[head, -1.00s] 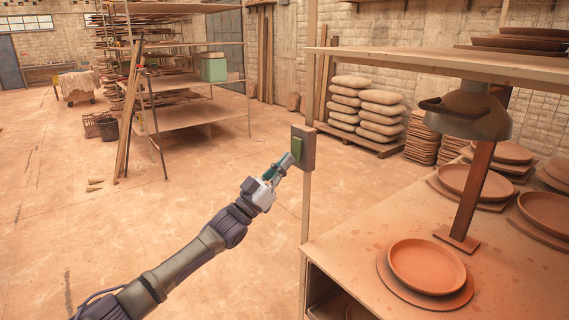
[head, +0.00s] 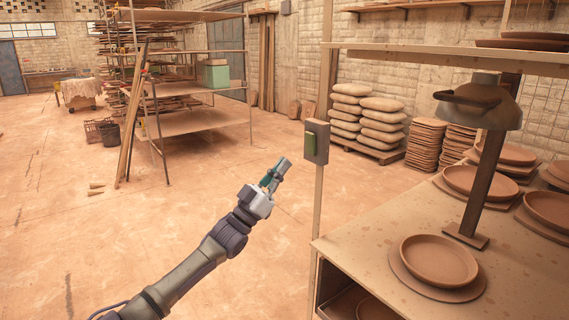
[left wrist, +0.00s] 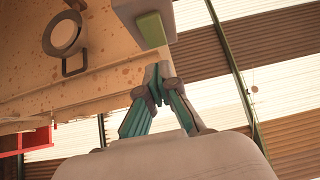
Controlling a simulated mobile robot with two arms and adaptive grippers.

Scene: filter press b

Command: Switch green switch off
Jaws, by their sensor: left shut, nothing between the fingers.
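The green switch (head: 310,141) is a rocker on a grey box (head: 322,142) fixed to the upright post of the shelf. Whether it is on or off I cannot tell. My left gripper (head: 284,164) is shut and empty, just left of and a little below the switch, with a small gap between. In the left wrist view the green switch (left wrist: 152,30) and its box (left wrist: 138,12) are beyond the shut fingertips of my left gripper (left wrist: 158,84), not touching them. My right gripper is not in view.
A work table (head: 365,222) with clay plates (head: 438,261) and a lamp-like fixture (head: 480,103) stands at the right. The post (head: 318,215) rises at its front corner. Stacked sacks (head: 383,122) and a storage rack (head: 195,122) are behind.

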